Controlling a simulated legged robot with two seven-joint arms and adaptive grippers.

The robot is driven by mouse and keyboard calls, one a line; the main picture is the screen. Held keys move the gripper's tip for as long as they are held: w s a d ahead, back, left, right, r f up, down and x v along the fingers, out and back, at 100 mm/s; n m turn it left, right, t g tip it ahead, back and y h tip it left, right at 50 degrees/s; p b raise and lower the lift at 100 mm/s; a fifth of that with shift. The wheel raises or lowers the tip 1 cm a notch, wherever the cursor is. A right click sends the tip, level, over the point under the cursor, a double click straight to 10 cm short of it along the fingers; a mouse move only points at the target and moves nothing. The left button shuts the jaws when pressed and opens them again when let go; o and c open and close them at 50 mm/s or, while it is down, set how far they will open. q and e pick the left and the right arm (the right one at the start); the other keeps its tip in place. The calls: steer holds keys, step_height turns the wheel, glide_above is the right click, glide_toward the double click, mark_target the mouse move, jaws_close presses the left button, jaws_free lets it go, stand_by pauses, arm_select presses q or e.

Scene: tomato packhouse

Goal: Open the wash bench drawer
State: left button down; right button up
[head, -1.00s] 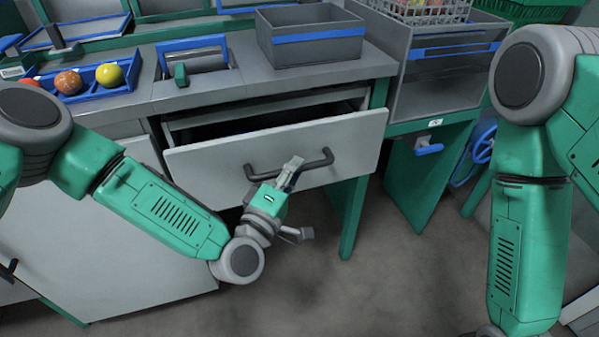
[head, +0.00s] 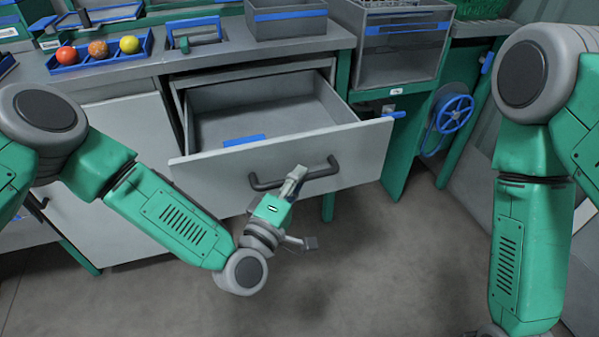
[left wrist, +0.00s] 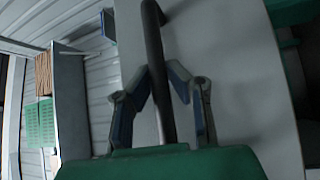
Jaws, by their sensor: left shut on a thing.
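The wash bench drawer (head: 310,165) stands far out from the bench, its inside open to view. A blue item (head: 244,140) lies in it behind the front panel. The dark bar handle (head: 265,183) crosses the panel. My left gripper (head: 297,175) is at the middle of the handle, shut on it. In the left wrist view the handle (left wrist: 155,60) runs between the two fingers of the left gripper (left wrist: 163,78). My right arm hangs at the right of the head view; its gripper is out of the picture.
On the bench (head: 140,70) are a blue tray (head: 75,68) with round fruits and a grey bin (head: 285,20). A blue handwheel (head: 455,113) is at the right. The floor (head: 370,270) in front of the drawer is clear.

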arm_select(q)
steer(key=shift+s+a+f, duration=0.15)
steer(key=shift+s+f, duration=0.05)
steer(key=shift+f, duration=0.15)
steer(key=c, duration=1.5)
jaws_free()
steer(key=shift+c, duration=0.2)
steer(key=shift+a+r, duration=0.1)
steer(key=shift+r, duration=0.1)
steer(key=v, duration=1.2)
